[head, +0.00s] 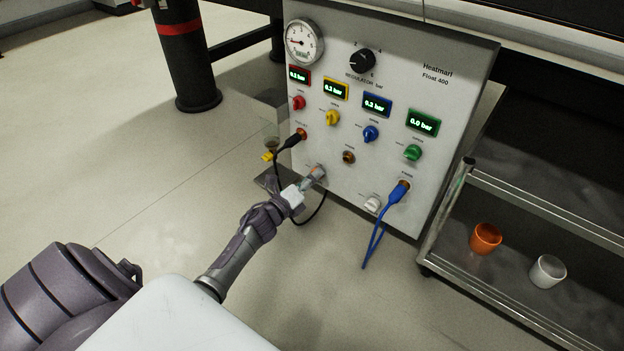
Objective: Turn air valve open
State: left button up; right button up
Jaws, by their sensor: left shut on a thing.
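The light grey control panel (445,110) stands upright, marked Heatmart Float 400. My left gripper (312,178) reaches its lower left corner from the front. It is shut on a small valve fitting there, which the fingers mostly hide, so its handle position cannot be told. A white knob (373,203) sits further right on the panel's bottom edge, apart from the gripper. Red (298,102), yellow (332,117), blue (370,133) and green (412,152) knobs sit under lit displays. My right gripper is not in view.
A black plug (292,142) with a hanging cable is left of the gripper, near a yellow handle (268,156). A blue hose (385,220) hangs at lower right. A cart (520,205) with orange (485,238) and white (547,271) cups stands right. The floor in front is clear.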

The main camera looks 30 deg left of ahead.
pick_arm(q)
jog(key=shift+f, duration=0.1)
dwell(0.4)
jog(key=o, duration=1.2)
jog(key=shift+c, duration=0.2)
jog(key=shift+s, duration=0.15)
jog(key=s, duration=1.1)
jog(key=shift+s+a, duration=0.4)
jog(key=shift+a, duration=0.05)
